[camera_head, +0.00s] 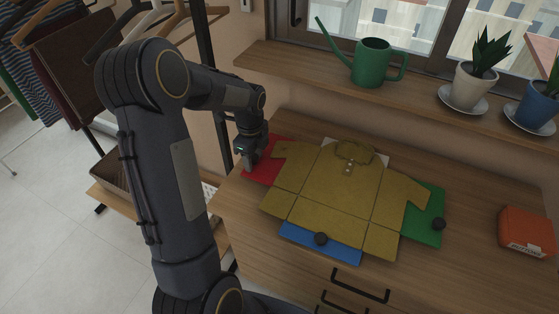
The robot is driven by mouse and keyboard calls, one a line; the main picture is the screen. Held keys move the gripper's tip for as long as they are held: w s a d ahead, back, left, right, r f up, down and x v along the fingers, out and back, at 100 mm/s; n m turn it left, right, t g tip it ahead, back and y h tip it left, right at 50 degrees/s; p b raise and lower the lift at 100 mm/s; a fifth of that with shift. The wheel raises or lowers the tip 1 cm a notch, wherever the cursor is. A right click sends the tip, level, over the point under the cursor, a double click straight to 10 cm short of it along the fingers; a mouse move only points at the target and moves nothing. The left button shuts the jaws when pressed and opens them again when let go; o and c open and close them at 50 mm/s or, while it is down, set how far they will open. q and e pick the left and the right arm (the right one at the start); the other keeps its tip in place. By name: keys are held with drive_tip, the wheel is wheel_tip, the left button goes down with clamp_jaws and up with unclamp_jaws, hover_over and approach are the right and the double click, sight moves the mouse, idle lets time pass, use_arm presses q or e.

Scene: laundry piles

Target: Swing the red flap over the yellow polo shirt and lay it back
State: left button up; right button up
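The yellow polo shirt (328,190) lies spread flat, collar toward the window, on a folding board on the wooden dresser top. The red flap (266,171) lies flat at the board's left, mostly under the shirt's left sleeve. The green flap (433,208) shows at the right with a black knob, and the blue flap (328,246) at the front with a black knob. My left gripper (250,166) points down at the red flap's outer left edge. Its fingers are small and dark, and I cannot tell whether they hold anything; no knob shows on the red flap. My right gripper is not in view.
An orange box (527,232) stands at the dresser's right. A shelf (430,101) behind holds a green watering can (371,62) and two potted plants. A clothes rack with hangers stands at the left. The dresser top between the green flap and the orange box is clear.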

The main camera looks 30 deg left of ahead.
use_arm(q)
drive_tip(key=shift+s+f, duration=0.15)
drive_tip(key=shift+f, duration=0.2)
drive_tip(key=shift+c, duration=0.7)
drive_tip(key=r, duration=0.1)
drive_tip(key=r+p, duration=0.2)
drive_tip(key=shift+w+d+r+y, duration=0.1)
drive_tip(key=shift+w+d+y, duration=0.2)
drive_tip(key=shift+d+y, duration=0.1)
drive_tip(key=c, duration=0.3)
drive_tip(key=shift+d+r+p, duration=0.15)
drive_tip(key=shift+r+p, duration=0.25)
drive_tip(key=shift+r, duration=0.1)
drive_tip(key=r+p, duration=0.1)
drive_tip(key=d+r+y+p, duration=0.1)
drive_tip(key=shift+d+r, duration=0.2)
drive_tip(key=shift+r, duration=0.1)
drive_tip(key=shift+d+r, duration=0.25)
drive_tip(key=shift+r, duration=0.1)
